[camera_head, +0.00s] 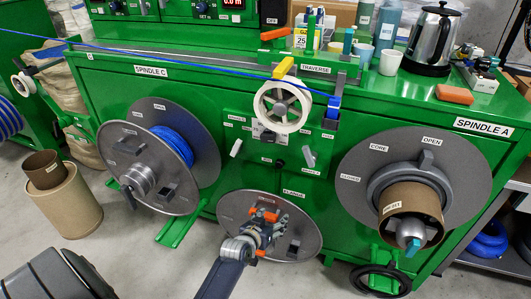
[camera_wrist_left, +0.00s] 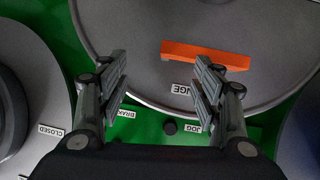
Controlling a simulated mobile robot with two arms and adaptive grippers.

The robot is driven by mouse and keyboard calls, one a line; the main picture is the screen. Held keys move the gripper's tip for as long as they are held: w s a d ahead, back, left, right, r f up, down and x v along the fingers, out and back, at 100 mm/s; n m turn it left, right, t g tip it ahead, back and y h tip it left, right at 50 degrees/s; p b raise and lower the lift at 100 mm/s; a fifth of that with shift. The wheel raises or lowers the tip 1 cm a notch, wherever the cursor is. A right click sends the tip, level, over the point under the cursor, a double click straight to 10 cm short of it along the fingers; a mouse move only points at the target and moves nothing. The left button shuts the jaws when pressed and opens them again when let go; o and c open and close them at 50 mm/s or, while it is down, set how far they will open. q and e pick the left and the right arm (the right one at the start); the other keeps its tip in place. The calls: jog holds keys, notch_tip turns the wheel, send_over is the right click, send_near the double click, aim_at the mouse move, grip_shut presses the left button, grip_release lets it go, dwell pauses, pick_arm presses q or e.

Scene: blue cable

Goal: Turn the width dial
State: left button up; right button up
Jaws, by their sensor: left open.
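The green machine's control panel (camera_head: 268,145) has small knobs and labels around a white wheel (camera_head: 283,104). I cannot tell which control is the width dial; most labels are too small to read. A black knob (camera_wrist_left: 170,128) shows in the left wrist view, between the labels BRAKE and JOG, beyond my fingers. My left gripper (camera_head: 266,225) is in front of the lower grey disc (camera_head: 300,205), below the panel. In the left wrist view my left gripper (camera_wrist_left: 164,85) is open and empty, with an orange bar (camera_wrist_left: 206,55) on the disc beyond it. My right gripper is out of view.
A large disc (camera_head: 465,165) with a brown core (camera_head: 411,208) sticks out at right. A blue cable spool (camera_head: 178,140) sits at left. A blue cable (camera_head: 190,62) runs across the top towards the wheel. A kettle (camera_head: 433,40) and cups stand on top.

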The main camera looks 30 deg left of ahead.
pick_arm(q)
jog(key=w+a+r+t+y+b, duration=0.1)
jog(key=w+a+r+t+b, duration=0.2)
jog(key=r, duration=0.5)
jog(key=n+t+y+b, duration=0.2)
jog(key=b, duration=0.1)
send_near(267, 138)
jog(key=b+x, duration=0.2)
jog(key=x, duration=0.7)
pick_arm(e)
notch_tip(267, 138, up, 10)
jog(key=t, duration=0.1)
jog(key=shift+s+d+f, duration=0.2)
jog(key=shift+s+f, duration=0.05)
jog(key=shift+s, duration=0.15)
pick_arm(q)
jog(key=shift+c, duration=0.6)
jog(key=c, duration=0.9)
